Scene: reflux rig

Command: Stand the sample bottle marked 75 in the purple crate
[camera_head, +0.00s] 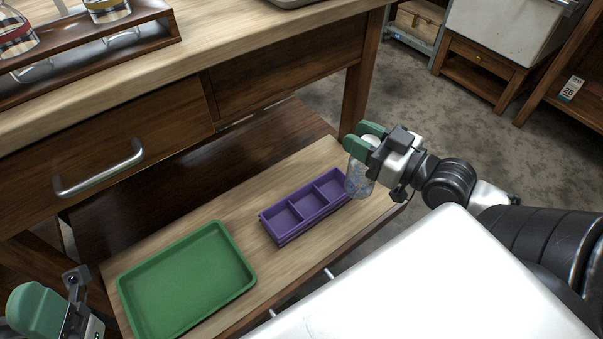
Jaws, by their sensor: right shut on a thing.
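The purple crate (281,243) lies on the low wooden shelf below the worktop. It has three compartments in a row, and all look empty. My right gripper (366,140) has green fingers and is shut on a clear bottle (358,180) with a pale top and a bluish pattern. The bottle hangs nearly upright at the right end of the crate, above or beside it; I cannot tell whether they touch. Its marking is not readable. My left gripper (38,312) is at the lower left corner, partly cut off, and its jaw state is unclear.
A green tray (187,283) lies on the shelf left of the crate. A wooden rack (85,55) with bottles stands on the worktop (260,40) at the upper left. A drawer with a metal handle (98,170) faces the shelf. A white surface fills the lower right.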

